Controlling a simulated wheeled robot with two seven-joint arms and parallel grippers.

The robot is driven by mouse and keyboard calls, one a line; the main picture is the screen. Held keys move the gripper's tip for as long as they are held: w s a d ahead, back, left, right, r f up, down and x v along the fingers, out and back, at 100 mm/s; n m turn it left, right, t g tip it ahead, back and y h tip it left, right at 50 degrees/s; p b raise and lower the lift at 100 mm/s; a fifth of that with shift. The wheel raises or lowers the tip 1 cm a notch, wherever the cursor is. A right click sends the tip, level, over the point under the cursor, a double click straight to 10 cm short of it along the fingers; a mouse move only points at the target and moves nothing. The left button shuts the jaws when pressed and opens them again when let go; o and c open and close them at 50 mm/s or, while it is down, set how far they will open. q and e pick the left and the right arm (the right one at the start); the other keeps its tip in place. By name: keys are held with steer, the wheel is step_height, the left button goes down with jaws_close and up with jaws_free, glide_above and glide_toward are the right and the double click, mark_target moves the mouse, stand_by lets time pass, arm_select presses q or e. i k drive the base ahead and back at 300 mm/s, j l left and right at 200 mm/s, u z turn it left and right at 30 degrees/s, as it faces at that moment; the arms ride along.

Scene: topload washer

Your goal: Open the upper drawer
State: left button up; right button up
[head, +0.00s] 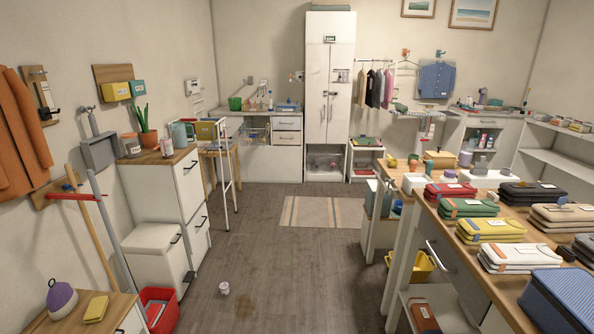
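Neither of my grippers is in view. A tall white cabinet (160,193) with a wooden top stands along the left wall. Its right-hand face has an upper front (190,185) and a lower front (200,236) with dark handles; both look shut. At the back wall, a white counter unit (272,160) has two small stacked drawers: an upper one (288,124) and a lower one (288,138). Both look shut. I cannot tell which upper drawer the task names. No topload washer is clearly recognisable.
The wooden floor (270,270) is open down the middle, with a small cup (224,288) on it and a rug (322,212) farther back. A long table (480,255) with several folded cases fills the right. A red bin (160,308) and white box (153,240) stand left.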

mark_target(287, 120)
steer(key=i, duration=1.65)
steer(key=i+l, duration=0.1)
steer(key=i, duration=1.55)
steer(key=i+j+u, duration=0.2)
steer(key=i, duration=0.5)
steer(key=i+l+u, duration=0.1)
steer(key=i+u, duration=0.15)
steer(key=i, duration=0.4)
steer(key=i+l+u, duration=0.2)
steer(key=i, duration=0.5)
steer(key=i+j, duration=0.15)
steer(key=i, duration=0.35)
steer(key=i+j+z, duration=0.1)
steer(key=i, duration=0.4)
steer(key=i+j, duration=0.25)
steer(key=i, duration=0.25)
steer(key=z, duration=0.05)
